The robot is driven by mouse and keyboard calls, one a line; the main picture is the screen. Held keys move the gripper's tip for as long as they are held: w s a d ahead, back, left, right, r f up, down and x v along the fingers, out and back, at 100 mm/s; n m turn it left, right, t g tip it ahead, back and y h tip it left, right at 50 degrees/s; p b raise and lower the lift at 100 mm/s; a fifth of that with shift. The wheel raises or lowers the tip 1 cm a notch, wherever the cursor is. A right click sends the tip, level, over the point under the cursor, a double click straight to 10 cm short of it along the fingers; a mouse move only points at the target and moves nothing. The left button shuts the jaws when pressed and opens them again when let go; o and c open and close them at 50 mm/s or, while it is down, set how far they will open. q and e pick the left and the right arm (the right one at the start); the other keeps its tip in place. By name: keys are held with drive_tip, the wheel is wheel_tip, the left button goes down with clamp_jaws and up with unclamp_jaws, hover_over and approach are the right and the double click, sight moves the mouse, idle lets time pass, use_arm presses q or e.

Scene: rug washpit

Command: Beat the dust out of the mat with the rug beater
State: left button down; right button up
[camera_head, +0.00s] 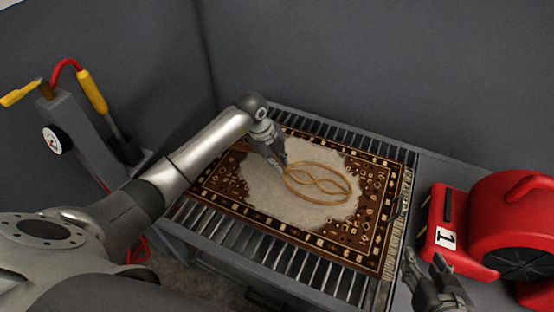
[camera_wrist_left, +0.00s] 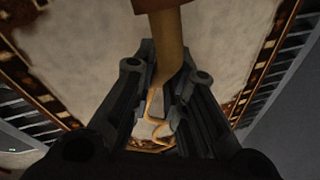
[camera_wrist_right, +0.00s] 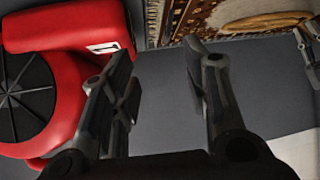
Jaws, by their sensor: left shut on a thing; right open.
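The rug beater (camera_head: 318,184) is tan with a looped, woven-looking head. Its head is over the pale, dusty middle of the mat (camera_head: 375,235), which has a dark brown patterned border. I cannot tell whether the head touches the mat. My left gripper (camera_head: 280,163) is shut on the beater's handle, which also shows in the left wrist view (camera_wrist_left: 168,45). My right gripper (camera_head: 430,265) is open and empty, right of the mat near the red blower. In the right wrist view its fingers (camera_wrist_right: 165,90) are apart with nothing between them.
The mat lies on a slatted metal grate (camera_head: 290,262). A red blower (camera_head: 510,225) marked 1 stands on the grey surface at the right. A grey stand (camera_head: 85,125) with a yellow-handled tool is at the left. Grey walls close off the back.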

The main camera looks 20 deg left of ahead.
use_arm(q)
wheel_tip(320, 180, up, 2)
drive_tip(key=shift+r+p, duration=0.15)
drive_tip(key=shift+p, duration=0.9)
use_arm(e)
drive_tip(key=s+d+f+g, duration=0.1)
drive_tip(key=s+f+g, duration=0.1)
drive_tip(key=s, duration=0.3)
drive_tip(key=s+d+f+g+h, duration=0.1)
drive_tip(key=s+d+f+g, duration=0.1)
drive_tip(key=s+f+g, duration=0.1)
drive_tip(key=shift+s+d+f+g+h, duration=0.25)
drive_tip(key=shift+s+g, duration=0.35)
drive_tip(key=shift+s, duration=0.55)
